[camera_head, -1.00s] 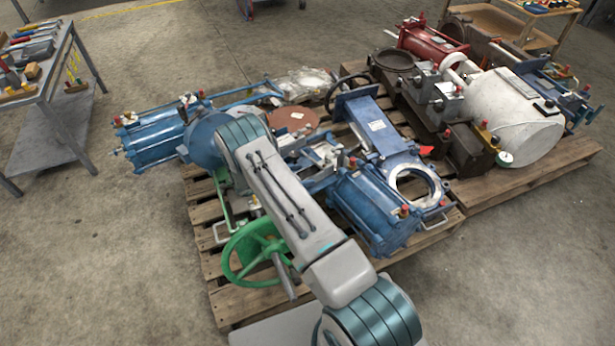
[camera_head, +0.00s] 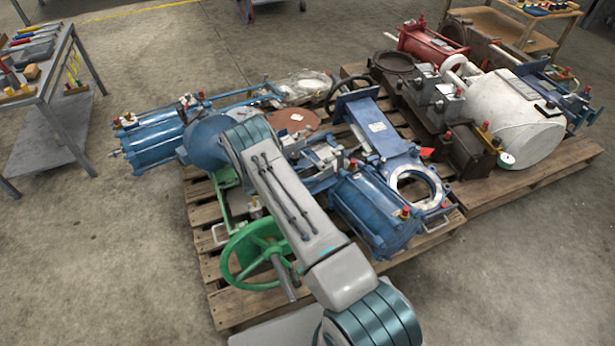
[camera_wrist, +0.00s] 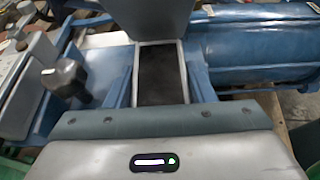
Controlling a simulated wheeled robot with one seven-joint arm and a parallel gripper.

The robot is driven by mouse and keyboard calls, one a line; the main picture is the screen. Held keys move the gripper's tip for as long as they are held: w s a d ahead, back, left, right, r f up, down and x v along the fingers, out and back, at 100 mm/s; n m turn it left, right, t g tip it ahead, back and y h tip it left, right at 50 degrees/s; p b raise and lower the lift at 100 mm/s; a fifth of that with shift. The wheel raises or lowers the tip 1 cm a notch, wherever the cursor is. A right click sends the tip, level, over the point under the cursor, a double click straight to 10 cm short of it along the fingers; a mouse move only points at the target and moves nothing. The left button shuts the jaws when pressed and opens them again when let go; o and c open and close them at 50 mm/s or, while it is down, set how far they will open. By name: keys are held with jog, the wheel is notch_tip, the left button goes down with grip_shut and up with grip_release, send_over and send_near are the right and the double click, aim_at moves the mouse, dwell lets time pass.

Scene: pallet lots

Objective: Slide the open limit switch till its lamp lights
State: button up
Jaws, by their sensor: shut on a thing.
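In the wrist view, a grey block-shaped housing (camera_wrist: 152,18) at the top middle looks like the limit switch. My gripper (camera_wrist: 160,48) reaches up to it and is shut on it, though the contact itself is hard to see. A dark slot with a pale frame (camera_wrist: 161,75) shows between the fingers. No lit lamp shows on the grey housing's visible side. A small white bar and green light show on the grey body at the bottom, which seems to be my gripper's own. In the head view my arm hides the gripper. Small grey switch-like boxes (camera_head: 322,153) sit on the blue valve assembly.
Blue cylinders (camera_head: 375,212) and a green handwheel (camera_head: 255,255) lie around my arm on a wooden pallet (camera_head: 240,304). A second pallet with a white tank (camera_head: 518,112) stands at the right. A workbench (camera_head: 52,82) stands at the left. Floor between is clear.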

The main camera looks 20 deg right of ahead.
jog(key=shift+w, duration=0.25)
jog(key=o, duration=1.4)
jog(key=p+v, duration=0.3)
jog(key=v, duration=1.1)
jog(key=shift+w, duration=0.1)
